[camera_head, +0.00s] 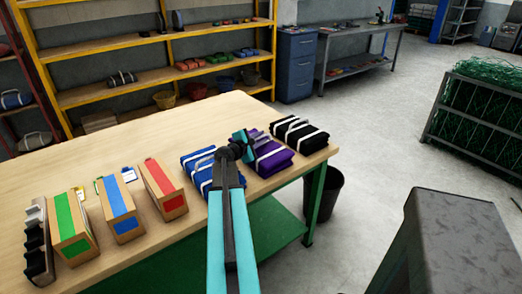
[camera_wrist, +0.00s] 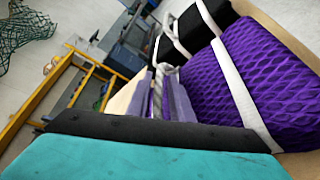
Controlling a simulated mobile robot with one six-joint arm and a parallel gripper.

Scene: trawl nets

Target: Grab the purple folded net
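The purple folded net (camera_head: 277,163) lies on the wooden table near its right end, bound with white straps. It fills the right of the wrist view (camera_wrist: 262,78), with a pale strap across it. My gripper (camera_head: 248,144) is at the left edge of the purple net, close to its top, and partly covers it. In the wrist view a grey cord-like handle runs down beside the net, near narrow lavender shapes. I cannot tell whether my fingers touch the handle or are closed on it.
A blue folded net (camera_head: 196,166) lies close on the left and a black one (camera_head: 297,134) close on the right. Three striped boxes, green (camera_head: 70,230), blue (camera_head: 122,208) and red (camera_head: 163,190), stand farther left. A dark bin (camera_head: 328,193) stands beside the table.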

